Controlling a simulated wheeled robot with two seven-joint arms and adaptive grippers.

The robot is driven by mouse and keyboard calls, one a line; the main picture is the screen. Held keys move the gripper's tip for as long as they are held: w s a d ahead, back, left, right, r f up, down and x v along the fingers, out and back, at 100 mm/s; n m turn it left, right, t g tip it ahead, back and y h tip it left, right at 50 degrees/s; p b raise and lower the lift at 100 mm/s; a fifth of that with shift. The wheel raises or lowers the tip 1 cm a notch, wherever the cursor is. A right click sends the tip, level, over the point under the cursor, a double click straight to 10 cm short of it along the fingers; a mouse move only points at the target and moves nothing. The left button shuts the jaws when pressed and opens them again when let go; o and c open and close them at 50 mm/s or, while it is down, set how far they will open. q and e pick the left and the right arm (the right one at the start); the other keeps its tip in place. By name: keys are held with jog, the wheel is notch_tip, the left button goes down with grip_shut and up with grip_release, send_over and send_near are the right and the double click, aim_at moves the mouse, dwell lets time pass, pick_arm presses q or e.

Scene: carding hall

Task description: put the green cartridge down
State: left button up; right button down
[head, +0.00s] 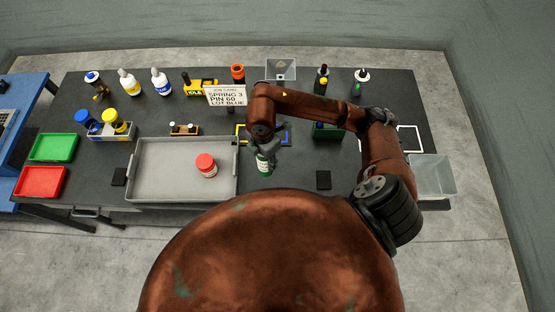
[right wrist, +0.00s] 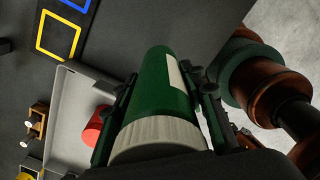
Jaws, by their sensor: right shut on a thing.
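The green cartridge (head: 264,166) has a white label and, in the right wrist view (right wrist: 155,88), a white ribbed cap on its near end. My right gripper (head: 265,148) is shut on it, with one dark finger on each side in the right wrist view (right wrist: 165,112). The cartridge is just right of the grey tray (head: 238,185), over the dark table. I cannot tell whether it touches the table. A yellow square outline (head: 238,131) and a blue one (head: 289,137) are on the table behind it, partly hidden by my arm. My left gripper is not in view.
A red cartridge (head: 206,163) is in the grey tray. A job card (head: 226,96), bottles and tools line the back. A clear bin (head: 433,177) is at the right edge.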

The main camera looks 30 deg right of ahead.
jog(key=d+f, duration=0.2)
jog(key=f, duration=0.1)
jog(key=w+d+f+p, duration=0.1)
jog(key=d+f, duration=0.1)
jog(key=f, duration=0.1)
jog(key=w+d+f+p, duration=0.1)
jog(key=f, duration=0.2)
jog(key=shift+d+f, duration=0.2)
jog(key=shift+d, duration=0.2)
jog(key=shift+f, duration=0.4)
jog(key=c, duration=1.6)
grip_release()
jog(key=o, duration=0.4)
jog(key=shift+c, duration=0.2)
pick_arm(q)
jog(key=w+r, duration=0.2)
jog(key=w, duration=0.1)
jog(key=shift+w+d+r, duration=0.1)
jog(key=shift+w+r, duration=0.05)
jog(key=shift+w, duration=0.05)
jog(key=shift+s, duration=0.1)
